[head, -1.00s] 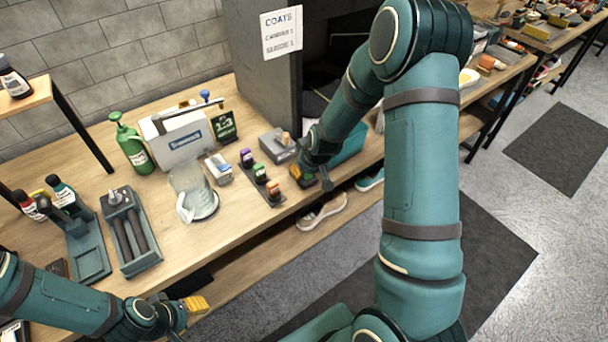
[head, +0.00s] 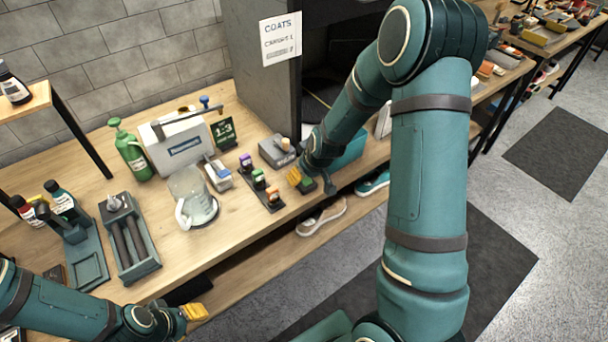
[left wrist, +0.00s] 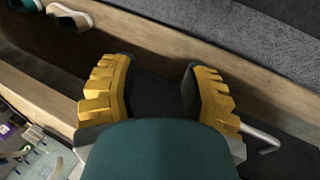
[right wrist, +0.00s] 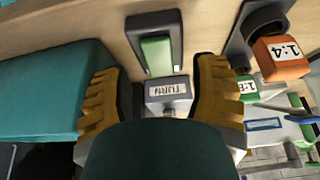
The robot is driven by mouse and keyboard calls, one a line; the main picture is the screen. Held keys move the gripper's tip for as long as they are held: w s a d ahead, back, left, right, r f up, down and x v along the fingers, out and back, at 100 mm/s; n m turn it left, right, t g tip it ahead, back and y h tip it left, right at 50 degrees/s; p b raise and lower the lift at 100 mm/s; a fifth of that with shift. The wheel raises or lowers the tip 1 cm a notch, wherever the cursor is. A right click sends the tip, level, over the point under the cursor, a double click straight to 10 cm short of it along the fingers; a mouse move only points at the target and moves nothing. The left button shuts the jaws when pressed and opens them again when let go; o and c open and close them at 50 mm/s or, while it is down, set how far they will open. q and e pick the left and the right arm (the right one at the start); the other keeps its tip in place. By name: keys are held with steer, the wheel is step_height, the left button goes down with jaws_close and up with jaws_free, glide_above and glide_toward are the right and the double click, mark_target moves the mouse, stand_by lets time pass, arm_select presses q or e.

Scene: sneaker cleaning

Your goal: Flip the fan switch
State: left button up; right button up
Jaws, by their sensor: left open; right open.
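A small dark base with a green pad (head: 306,184) sits near the table's front edge. It also shows in the right wrist view (right wrist: 158,56), just beyond the fingertips, with a small grey labelled block (right wrist: 168,93) between the fingers. A grey box with a tan knob (head: 277,152) stands behind it; I cannot tell for sure which one is the fan switch. My right gripper (head: 301,181) is open and low over the green-pad base; in the right wrist view its yellow fingers (right wrist: 160,95) hold nothing. My left gripper (head: 196,312) is open and empty off the table's front edge (left wrist: 155,95).
Coloured bottles in a dark rack (head: 262,184) stand left of my right gripper, and a teal box (head: 350,150) stands right of it. Shoes (head: 322,217) lie below.

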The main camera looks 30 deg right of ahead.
steer(key=v, duration=1)
steer(key=shift+s, duration=0.1)
steer(key=shift+m+g+y, duration=0.4)
steer(key=shift+g+y, duration=0.4)
steer(key=shift+g, duration=0.1)
steer(key=s+a+f, duration=0.1)
steer(key=a+f, duration=0.3)
steer(key=s+a+f, duration=0.1)
steer(key=a+f, duration=0.3)
steer(key=s+a+f, duration=0.2)
steer(key=a+f, duration=0.2)
steer(key=shift+f, duration=0.35)
steer(key=s+a+f+m+g+y, duration=0.1)
steer(key=s+a+f, duration=0.6)
steer(key=s+a, duration=0.2)
steer(key=shift+a+m+y, duration=0.4)
steer(key=shift+a, duration=0.3)
steer(key=shift+w+f, duration=0.1)
steer(key=shift+c, duration=1.2)
steer(key=shift+d, duration=0.1)
